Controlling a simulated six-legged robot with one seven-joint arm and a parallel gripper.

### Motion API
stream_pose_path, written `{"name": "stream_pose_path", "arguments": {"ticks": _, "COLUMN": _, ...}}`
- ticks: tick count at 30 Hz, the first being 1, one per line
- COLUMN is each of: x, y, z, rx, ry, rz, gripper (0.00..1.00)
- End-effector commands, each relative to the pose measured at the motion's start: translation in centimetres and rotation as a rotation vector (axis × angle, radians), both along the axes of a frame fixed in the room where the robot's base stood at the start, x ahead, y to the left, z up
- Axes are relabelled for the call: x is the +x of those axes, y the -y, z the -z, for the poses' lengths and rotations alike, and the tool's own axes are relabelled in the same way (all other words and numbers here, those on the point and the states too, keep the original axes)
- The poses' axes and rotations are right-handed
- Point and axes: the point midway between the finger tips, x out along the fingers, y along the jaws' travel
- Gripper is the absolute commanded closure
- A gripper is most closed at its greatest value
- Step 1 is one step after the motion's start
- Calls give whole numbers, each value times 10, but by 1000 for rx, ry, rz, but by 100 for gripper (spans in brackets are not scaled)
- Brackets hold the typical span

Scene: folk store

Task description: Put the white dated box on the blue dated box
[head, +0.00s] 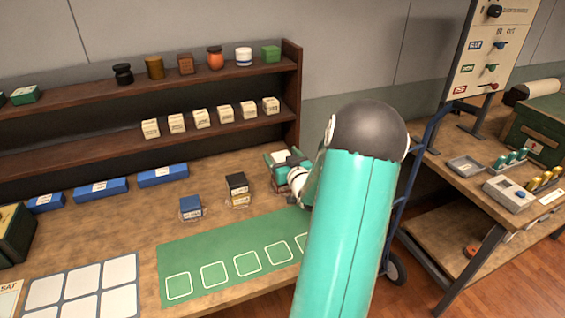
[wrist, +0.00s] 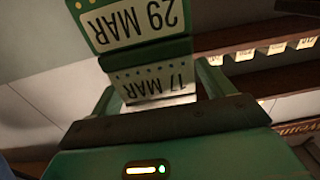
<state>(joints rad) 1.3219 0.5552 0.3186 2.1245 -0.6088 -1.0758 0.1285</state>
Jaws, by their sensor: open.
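The blue dated box (head: 191,207) stands on the wooden table left of a small stack, its top clear. A pale box dated 17 MAR (wrist: 152,82), with a white face, shows in the wrist view, apparently the white dated box. It meets a green box dated 29 MAR (wrist: 135,22); both labels appear upside down. My gripper (wrist: 156,88) is open, its fingers on either side of the pale box; contact cannot be told. In the head view, my gripper (head: 285,165) is at the table's right end, and its wrist partly hides the boxes there.
A dark box (head: 236,181) sits on a yellowish box (head: 239,198) near the blue box. A green mat (head: 215,250) with outlined squares lies in front. Blue label blocks (head: 163,175) line the back. Shelves (head: 200,78) rise behind; a blue hand truck (head: 425,140) stands right.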

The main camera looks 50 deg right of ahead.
Motion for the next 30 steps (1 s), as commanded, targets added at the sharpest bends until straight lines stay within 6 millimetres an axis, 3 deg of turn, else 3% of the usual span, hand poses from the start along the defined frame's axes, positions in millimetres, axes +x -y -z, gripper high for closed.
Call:
{"name": "stream_pose_path", "arguments": {"ticks": 4, "x": 12, "y": 6, "z": 0, "rx": 0, "ry": -2, "rz": -2, "gripper": 20}}
{"name": "stream_pose_path", "arguments": {"ticks": 11, "x": 13, "y": 6, "z": 0, "rx": 0, "ry": -2, "rz": -2, "gripper": 22}}
{"name": "stream_pose_path", "arguments": {"ticks": 18, "x": 13, "y": 6, "z": 0, "rx": 0, "ry": -2, "rz": -2, "gripper": 69}}
{"name": "stream_pose_path", "arguments": {"ticks": 20, "x": 13, "y": 6, "z": 0, "rx": 0, "ry": -2, "rz": -2, "gripper": 74}}
{"name": "stream_pose_path", "arguments": {"ticks": 30, "x": 13, "y": 6, "z": -5, "rx": -1, "ry": -2, "rz": -2, "gripper": 74}}
